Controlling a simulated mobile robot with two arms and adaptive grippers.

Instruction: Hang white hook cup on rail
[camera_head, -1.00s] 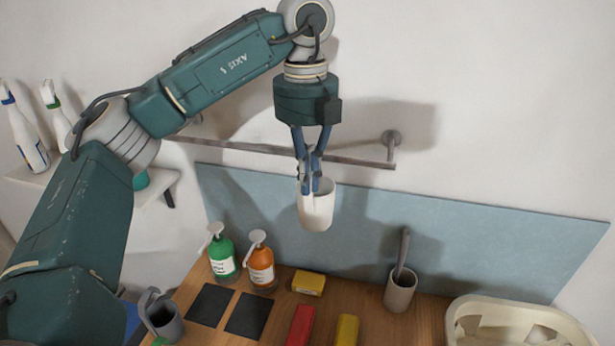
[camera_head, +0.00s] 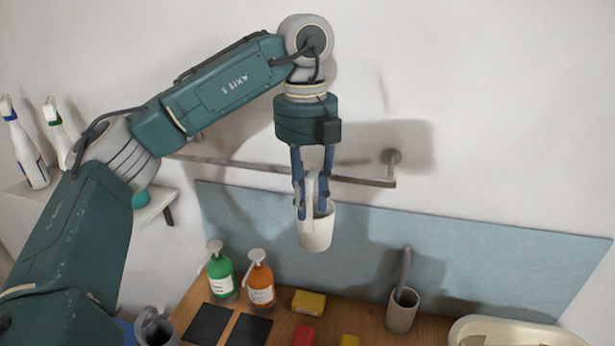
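The white hook cup (camera_head: 316,234) hangs upright at the rail (camera_head: 240,164), in front of the blue wall panel. Its tall hook (camera_head: 312,186) reaches up to the rail's height and overlaps it in the picture; the exact contact is partly hidden by the fingers. My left gripper (camera_head: 313,208) points down from above. Its blue fingers are spread, one on each side of the hook, with visible room between them. The fingertips are level with the cup's rim. My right gripper is out of view.
Below, the wooden bench holds a green bottle (camera_head: 221,276), an orange bottle (camera_head: 260,284), a yellow block (camera_head: 308,302), dark squares (camera_head: 209,324) and a grey holder (camera_head: 402,312). A cream basket (camera_head: 500,328) stands right. Spray bottles (camera_head: 27,150) stand on the left shelf.

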